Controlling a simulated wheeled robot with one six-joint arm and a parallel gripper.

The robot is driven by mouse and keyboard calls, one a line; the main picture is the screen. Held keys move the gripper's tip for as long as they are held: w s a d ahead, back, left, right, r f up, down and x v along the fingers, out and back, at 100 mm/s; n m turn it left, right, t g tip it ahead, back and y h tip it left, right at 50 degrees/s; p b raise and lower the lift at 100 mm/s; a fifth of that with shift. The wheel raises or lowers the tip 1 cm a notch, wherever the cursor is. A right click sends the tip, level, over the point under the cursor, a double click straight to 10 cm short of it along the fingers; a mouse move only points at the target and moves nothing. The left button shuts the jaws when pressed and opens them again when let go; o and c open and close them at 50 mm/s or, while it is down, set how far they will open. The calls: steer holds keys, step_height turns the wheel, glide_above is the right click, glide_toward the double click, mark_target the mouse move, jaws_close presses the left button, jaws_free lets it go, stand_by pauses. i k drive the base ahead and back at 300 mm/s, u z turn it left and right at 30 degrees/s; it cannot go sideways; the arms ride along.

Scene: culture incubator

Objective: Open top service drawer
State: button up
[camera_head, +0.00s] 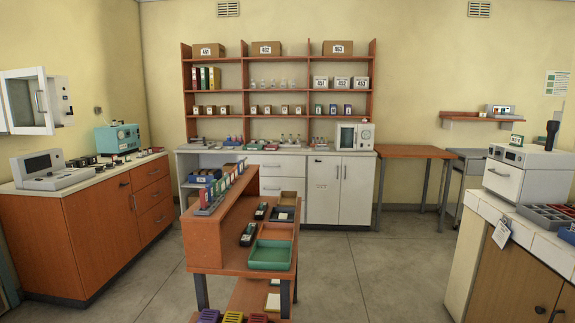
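No drawer carries a readable "service" label, so I cannot tell which one the task means. The orange cabinet (60,238) on the left has a stack of drawers, and its top drawer (149,173) looks shut. The white cabinet (337,203) at the back wall also has stacked drawers, and its upper drawer (283,166) looks shut. The boxy white device (513,180) on the right counter has a front panel with a handle, which looks closed. My gripper is not in view.
An orange bench (207,246) with trays stands in the middle foreground. An orange table (415,152) stands at the back right. Wall shelves (313,89) hold boxes and bottles. A wall cabinet door (27,102) hangs open at left. Floor (385,262) is clear right of the bench.

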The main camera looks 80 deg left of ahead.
mark_target(141, 176)
steer(key=u, duration=3.75)
steer(key=i, duration=4.85)
steer(key=z, duration=1.3)
steer(key=i, duration=1.05)
steer(key=z, duration=0.1)
